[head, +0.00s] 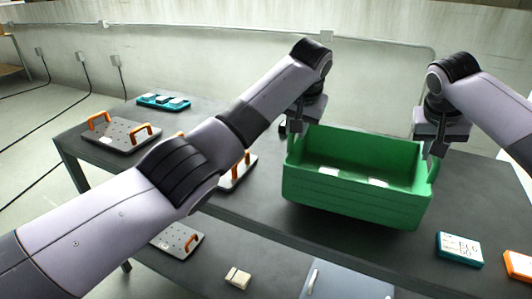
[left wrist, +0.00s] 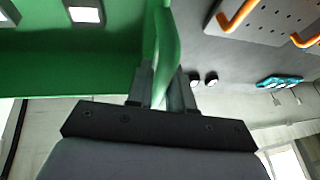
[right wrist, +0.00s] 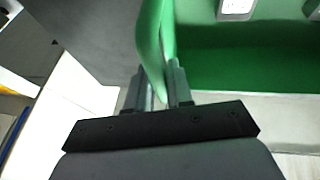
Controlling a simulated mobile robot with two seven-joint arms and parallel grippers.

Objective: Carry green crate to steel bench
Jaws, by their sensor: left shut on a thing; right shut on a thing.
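The green crate (head: 355,190) is upright and open-topped, with a few small pale pieces inside. My left gripper (head: 297,130) is shut on its left end wall, and the left wrist view shows the fingers on both sides of the green rim (left wrist: 165,50). My right gripper (head: 432,152) is shut on the right end wall, and the right wrist view shows the same grip on the rim (right wrist: 152,45). The crate is over the dark grey bench (head: 235,208) near its front edge. I cannot tell whether its base touches the top, or whether this is the steel bench.
Plates with orange handles (head: 120,135) and a teal tray (head: 163,102) lie on the bench's left part. A teal box (head: 459,249) and an orange box (head: 518,266) lie at the right. A lower shelf holds another plate (head: 178,240) and a pale block (head: 238,277). A wall stands behind.

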